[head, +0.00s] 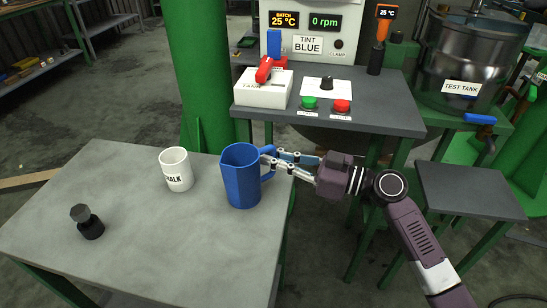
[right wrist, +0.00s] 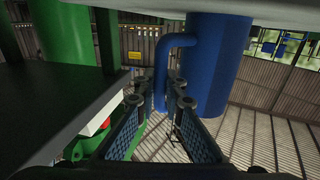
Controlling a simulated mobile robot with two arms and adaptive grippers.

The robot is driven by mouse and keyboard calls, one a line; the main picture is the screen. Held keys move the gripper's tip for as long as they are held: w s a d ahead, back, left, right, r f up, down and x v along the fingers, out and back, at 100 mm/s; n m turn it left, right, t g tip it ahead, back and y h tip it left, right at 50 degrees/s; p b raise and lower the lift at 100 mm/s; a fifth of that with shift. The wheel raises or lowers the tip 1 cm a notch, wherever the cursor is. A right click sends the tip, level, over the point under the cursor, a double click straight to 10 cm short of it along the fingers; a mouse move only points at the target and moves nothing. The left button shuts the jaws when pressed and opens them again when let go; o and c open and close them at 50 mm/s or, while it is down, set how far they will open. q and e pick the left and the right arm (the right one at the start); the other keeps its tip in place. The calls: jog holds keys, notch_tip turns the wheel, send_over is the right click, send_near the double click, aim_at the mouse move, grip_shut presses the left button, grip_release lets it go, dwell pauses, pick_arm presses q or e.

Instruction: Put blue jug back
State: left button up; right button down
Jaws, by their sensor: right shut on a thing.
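The blue jug (head: 241,180) stands upright at the right edge of the grey table (head: 120,240) in the head view. Its handle points right, toward my right gripper (head: 268,163). The right gripper reaches in from the right and is shut on the jug's handle. In the right wrist view the jug (right wrist: 215,60) fills the upper right, and its handle (right wrist: 161,75) runs between the two fingers (right wrist: 155,105). I cannot tell if the jug's base touches the table. My left gripper is not in view.
A white mug (head: 176,170) marked "ALK" stands left of the jug. A small black knobbed object (head: 87,222) sits at the table's left. Behind is a control bench (head: 385,118) with buttons and a red switch. A small dark side table (head: 470,190) stands at right.

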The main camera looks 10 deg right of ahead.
jog(key=c, duration=2)
grip_release()
jog(key=shift+c, duration=0.2)
jog(key=shift+r, duration=0.1)
